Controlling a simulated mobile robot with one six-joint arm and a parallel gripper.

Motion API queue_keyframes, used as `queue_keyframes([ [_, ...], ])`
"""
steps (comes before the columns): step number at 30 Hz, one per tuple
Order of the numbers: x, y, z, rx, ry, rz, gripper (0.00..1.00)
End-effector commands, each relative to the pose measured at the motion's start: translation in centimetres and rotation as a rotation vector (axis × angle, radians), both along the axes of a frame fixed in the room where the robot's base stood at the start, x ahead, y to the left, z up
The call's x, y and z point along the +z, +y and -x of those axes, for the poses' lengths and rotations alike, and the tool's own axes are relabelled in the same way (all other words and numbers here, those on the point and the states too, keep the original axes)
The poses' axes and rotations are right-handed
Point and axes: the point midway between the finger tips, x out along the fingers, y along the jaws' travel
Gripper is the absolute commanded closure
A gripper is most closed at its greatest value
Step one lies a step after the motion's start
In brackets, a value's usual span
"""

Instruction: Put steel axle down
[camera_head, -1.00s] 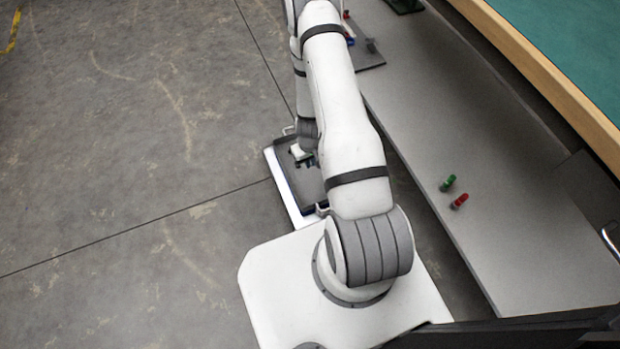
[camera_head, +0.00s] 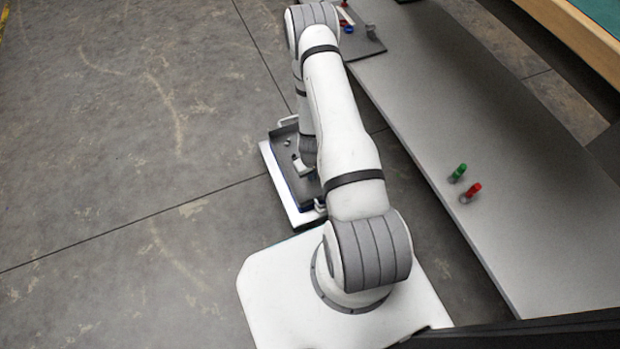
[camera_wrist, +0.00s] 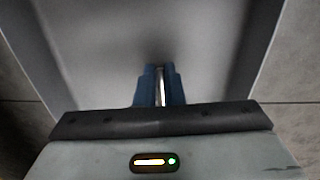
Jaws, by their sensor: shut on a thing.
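The steel axle (camera_wrist: 159,88) is a thin, shiny rod. My gripper (camera_wrist: 160,80) has blue fingers, which are shut on it in the wrist view. The axle points away from the wrist, and its far end shows between the fingertips. Beyond the fingers is the grey floor of a tray (camera_wrist: 225,75). I cannot tell whether the axle touches it. In the head view the dark tray (camera_head: 283,132) lies at the left of my arm. My gripper is over it there, mostly hidden by the arm, and the axle cannot be made out.
A small metal piece (camera_head: 287,142) is in the tray's far part. A long grey bench (camera_head: 440,120) runs along the right, with a green-topped piece (camera_head: 458,172) and a red-topped piece (camera_head: 471,192) on it. A dark mat (camera_head: 362,42) with small parts lies at its far end. The floor at left is clear.

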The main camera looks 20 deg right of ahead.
Motion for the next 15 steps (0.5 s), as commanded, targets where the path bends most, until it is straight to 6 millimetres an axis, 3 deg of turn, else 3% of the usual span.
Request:
queue_keyframes([
  [1, -0.68, -0.01, -0.01, 0.001, 0.0, 0.0, 1.0],
  [12, -0.93, -0.03, 0.03, -0.001, 0.001, 0.0, 1.0],
  [13, -0.85, -0.03, 0.02, -0.001, 0.0, 0.0, 0.9],
  [15, -0.8, -0.04, 0.03, -0.001, 0.0, 0.0, 0.84],
])
